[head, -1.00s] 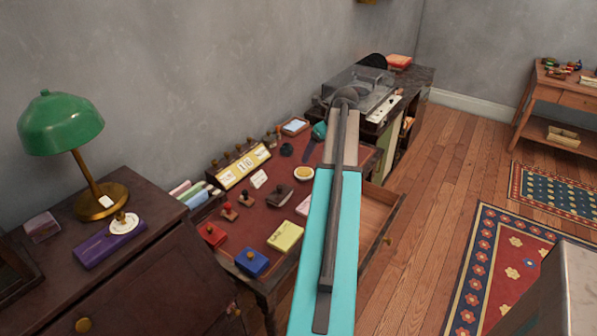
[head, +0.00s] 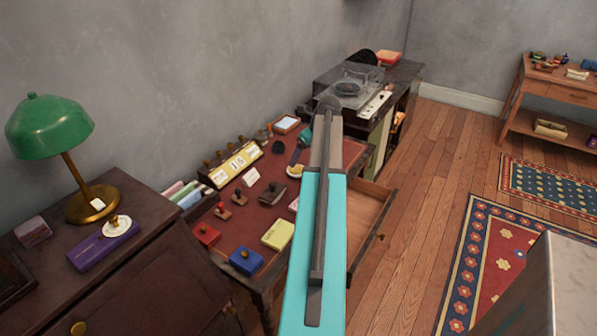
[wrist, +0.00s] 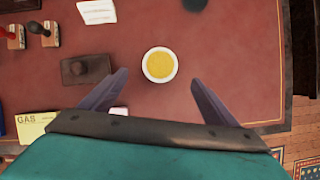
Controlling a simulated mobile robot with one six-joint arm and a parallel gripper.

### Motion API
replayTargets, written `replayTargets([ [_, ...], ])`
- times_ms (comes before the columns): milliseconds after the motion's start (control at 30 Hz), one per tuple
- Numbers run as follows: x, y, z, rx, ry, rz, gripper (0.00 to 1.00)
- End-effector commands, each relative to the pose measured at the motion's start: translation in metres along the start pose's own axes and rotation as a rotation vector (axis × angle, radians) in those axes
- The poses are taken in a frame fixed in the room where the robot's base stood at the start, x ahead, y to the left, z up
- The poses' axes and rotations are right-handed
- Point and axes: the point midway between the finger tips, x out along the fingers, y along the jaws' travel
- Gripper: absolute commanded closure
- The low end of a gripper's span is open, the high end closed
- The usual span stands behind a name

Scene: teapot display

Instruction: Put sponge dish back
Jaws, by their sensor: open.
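The sponge dish is a small round white dish (wrist: 147,71) with a yellow sponge (wrist: 160,64) in it. It stands on the red desk top (wrist: 225,60), and in the head view the dish (head: 292,175) is partly covered by my arm. My gripper (wrist: 160,76) is open and empty. In the wrist view its two fingers point at the dish from below in the picture, one to each side, with the dish just beyond the fingertips. I cannot tell the height between them. In the head view my gripper (head: 297,155) is just above the dish.
A dark stamp block (head: 272,193), a yellow box (head: 278,234), a blue box (head: 246,261) and a red box (head: 206,234) stand on the desk. A yellow date calendar (head: 236,163) stands at the back. A desk drawer (head: 372,213) is pulled open at the right.

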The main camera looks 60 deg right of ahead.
Motion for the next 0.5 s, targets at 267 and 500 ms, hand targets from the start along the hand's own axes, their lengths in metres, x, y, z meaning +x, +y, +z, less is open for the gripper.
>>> replayTargets([
  [267, 0.031, 0.000, 0.000, 0.000, 0.001, 0.001, 0.18],
  [500, 0.036, -0.001, -0.001, 0.001, 0.000, -0.001, 0.18],
])
